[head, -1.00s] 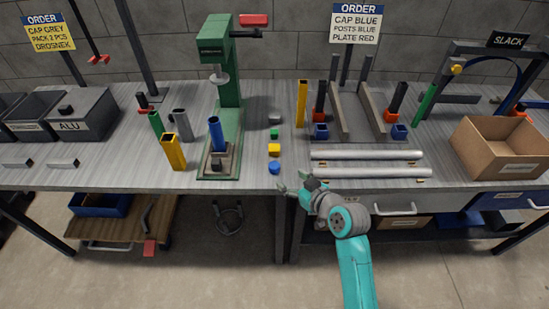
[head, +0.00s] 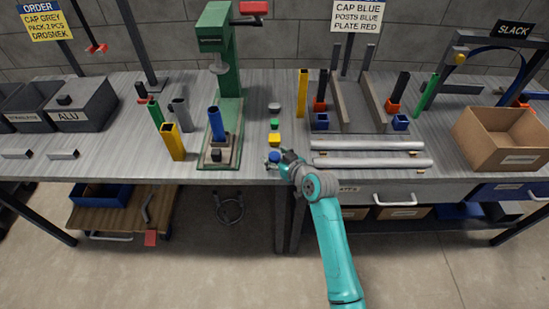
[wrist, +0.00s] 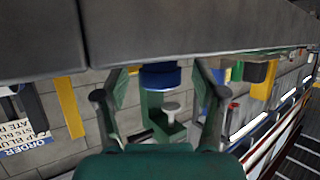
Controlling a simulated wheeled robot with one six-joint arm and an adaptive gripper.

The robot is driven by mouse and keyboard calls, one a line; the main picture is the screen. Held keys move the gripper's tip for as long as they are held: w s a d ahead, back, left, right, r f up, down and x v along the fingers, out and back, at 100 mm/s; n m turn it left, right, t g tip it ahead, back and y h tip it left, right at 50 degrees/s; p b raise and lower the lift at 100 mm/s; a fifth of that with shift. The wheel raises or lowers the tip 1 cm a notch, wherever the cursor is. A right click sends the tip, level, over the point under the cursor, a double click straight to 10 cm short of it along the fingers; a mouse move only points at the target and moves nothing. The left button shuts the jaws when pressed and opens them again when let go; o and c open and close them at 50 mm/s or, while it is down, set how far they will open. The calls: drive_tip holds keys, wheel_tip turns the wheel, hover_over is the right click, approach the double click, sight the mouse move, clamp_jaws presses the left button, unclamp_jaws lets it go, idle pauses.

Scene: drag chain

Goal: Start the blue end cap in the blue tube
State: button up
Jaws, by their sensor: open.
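The blue end cap (head: 274,157) sits near the front edge of the bench, in front of a yellow cap. My gripper (head: 284,159) is beside it at the front edge, low over the bench top. In the wrist view, which looks upside down, the open fingers (wrist: 161,80) stand on either side of the blue cap (wrist: 160,73), with gaps showing. The blue tube (head: 216,122) stands upright in a holder at the green press (head: 222,70), left of my gripper. My wrist partly hides the cap's right side in the head view.
A yellow cap (head: 274,140), a green cap (head: 274,125) and a grey cap (head: 274,107) line up behind. Yellow tubes (head: 173,142) stand left and back right. Silver rails (head: 370,162) lie to the right, and a cardboard box (head: 506,138) stands far right.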

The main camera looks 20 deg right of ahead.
drive_tip(key=shift+w+a+f, duration=0.1)
drive_tip(key=shift+w+f, duration=0.05)
drive_tip(key=shift+w, duration=0.15)
drive_tip(key=c, duration=1)
drive_tip(key=shift+o, duration=0.2)
